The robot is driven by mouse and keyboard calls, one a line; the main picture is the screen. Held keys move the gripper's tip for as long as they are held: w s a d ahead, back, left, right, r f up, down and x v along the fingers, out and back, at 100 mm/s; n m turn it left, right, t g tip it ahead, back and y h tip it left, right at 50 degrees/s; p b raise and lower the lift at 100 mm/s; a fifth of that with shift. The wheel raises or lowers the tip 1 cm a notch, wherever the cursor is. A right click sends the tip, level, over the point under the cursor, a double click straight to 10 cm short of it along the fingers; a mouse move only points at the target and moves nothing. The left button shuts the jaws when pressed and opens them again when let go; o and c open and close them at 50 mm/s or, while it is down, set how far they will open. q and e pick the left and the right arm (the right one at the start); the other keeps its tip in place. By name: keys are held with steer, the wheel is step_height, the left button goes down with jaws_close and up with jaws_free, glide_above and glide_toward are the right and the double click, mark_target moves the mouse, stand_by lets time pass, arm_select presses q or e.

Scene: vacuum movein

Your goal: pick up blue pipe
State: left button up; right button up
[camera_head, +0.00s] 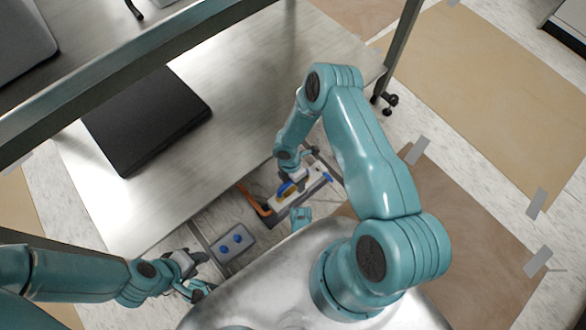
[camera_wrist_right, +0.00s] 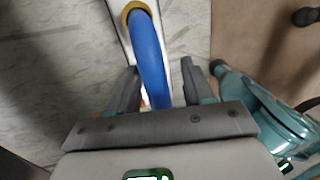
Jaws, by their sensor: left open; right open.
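The blue pipe (camera_wrist_right: 151,62) is a curved blue tube with a yellow collar (camera_wrist_right: 134,10) at its far end, seen in the right wrist view. It lies over a white part. My right gripper (camera_wrist_right: 160,75) is open, with the pipe running between its two fingers; clear gaps show beside it. In the head view the right gripper (camera_head: 299,183) is low over the white part (camera_head: 300,190), and a small bit of the blue pipe (camera_head: 285,188) shows beside it. My left gripper (camera_head: 200,272) is open and empty at the lower left, away from the pipe.
An orange bent tube (camera_head: 258,203) lies left of the white part. A grey panel with two blue knobs (camera_head: 233,243) sits between the grippers. A metal table (camera_head: 235,75) carries a black flat case (camera_head: 147,118). Brown mats (camera_head: 485,85) cover the floor to the right.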

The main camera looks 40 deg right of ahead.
steer(key=shift+r, duration=0.1)
steer(key=shift+c, duration=0.4)
jaws_close()
steer(key=shift+r, duration=0.1)
